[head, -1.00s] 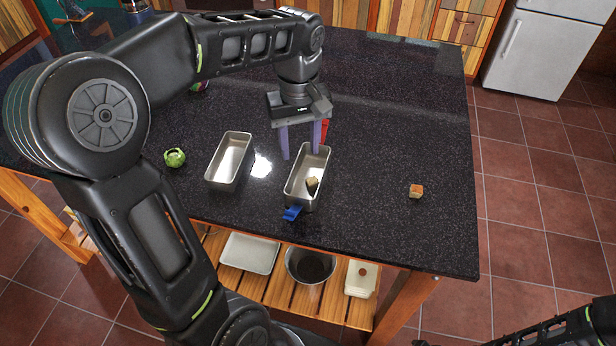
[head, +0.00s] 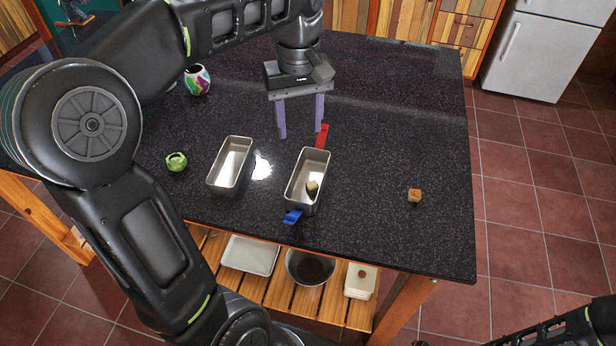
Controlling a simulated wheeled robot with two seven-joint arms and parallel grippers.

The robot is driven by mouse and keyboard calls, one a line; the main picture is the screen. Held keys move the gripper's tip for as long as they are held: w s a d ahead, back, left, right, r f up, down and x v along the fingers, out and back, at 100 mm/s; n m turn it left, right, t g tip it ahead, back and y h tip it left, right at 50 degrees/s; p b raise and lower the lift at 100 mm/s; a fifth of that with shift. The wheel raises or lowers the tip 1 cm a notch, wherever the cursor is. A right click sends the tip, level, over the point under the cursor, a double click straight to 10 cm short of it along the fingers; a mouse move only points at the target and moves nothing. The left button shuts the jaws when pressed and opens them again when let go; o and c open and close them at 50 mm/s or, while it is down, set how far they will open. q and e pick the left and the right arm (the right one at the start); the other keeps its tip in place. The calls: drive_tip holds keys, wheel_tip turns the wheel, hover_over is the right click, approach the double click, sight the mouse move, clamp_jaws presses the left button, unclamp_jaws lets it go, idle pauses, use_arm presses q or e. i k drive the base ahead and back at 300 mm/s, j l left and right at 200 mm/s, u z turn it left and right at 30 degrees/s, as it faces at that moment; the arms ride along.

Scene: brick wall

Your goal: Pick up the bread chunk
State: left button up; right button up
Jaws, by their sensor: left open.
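One bread chunk (head: 414,195), a small brown cube, lies on the dark countertop at the right. Another small bread-coloured chunk (head: 312,187) lies inside the right metal loaf pan (head: 293,186). My left gripper (head: 300,133) is open and empty, its two purple fingers pointing down above the counter behind that pan. My right arm shows only in the bottom right corner, and its gripper is out of view.
A second, empty loaf pan (head: 230,164) stands to the left. A red item (head: 322,136) and a blue item (head: 292,217) lie at the right pan's ends. A green object (head: 176,162) and a colourful vase (head: 197,80) stand further left. The counter's right side is mostly clear.

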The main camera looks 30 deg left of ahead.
sight(415, 195)
drive_tip(key=k, duration=1)
